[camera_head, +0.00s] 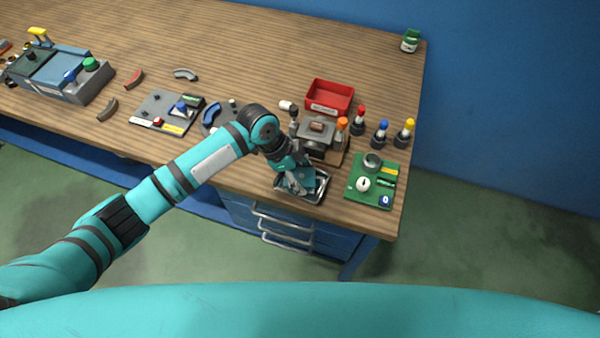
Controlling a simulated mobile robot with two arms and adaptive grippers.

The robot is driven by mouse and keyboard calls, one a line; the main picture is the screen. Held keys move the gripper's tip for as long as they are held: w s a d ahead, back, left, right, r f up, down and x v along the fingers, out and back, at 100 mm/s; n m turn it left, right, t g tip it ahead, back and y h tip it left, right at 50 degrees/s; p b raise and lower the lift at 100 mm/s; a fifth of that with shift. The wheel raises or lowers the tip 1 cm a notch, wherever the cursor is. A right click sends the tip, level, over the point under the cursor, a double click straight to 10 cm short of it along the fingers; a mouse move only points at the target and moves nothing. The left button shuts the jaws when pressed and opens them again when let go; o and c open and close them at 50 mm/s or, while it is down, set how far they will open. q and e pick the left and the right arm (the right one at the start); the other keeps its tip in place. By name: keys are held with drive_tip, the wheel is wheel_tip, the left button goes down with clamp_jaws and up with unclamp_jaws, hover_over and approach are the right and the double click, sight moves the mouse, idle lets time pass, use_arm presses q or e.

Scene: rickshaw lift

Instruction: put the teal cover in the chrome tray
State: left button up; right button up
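The chrome tray (322,190) lies near the front edge of the bench, right of centre. My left arm reaches in from the left, and its gripper (296,183) points down over the tray, covering much of it. A teal surface shows at the gripper's end above the tray. I cannot tell whether it is the teal cover or part of my own gripper, which is the same colour. The fingertips are too small and hidden to show whether they are open or shut. My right gripper is not in view.
Behind the tray stand a grey device (318,131) and a red bin (330,96). A green board (371,182) lies to the right, with several colour-capped bottles (380,134) behind it. A grey panel (166,113) is on the left. The back of the bench is mostly clear.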

use_arm(q)
drive_tip(key=shift+r, duration=0.25)
drive_tip(key=b+v, duration=0.1)
drive_tip(key=v, duration=1)
drive_tip(key=shift+r+b, duration=0.3)
drive_tip(key=shift+r, duration=0.1)
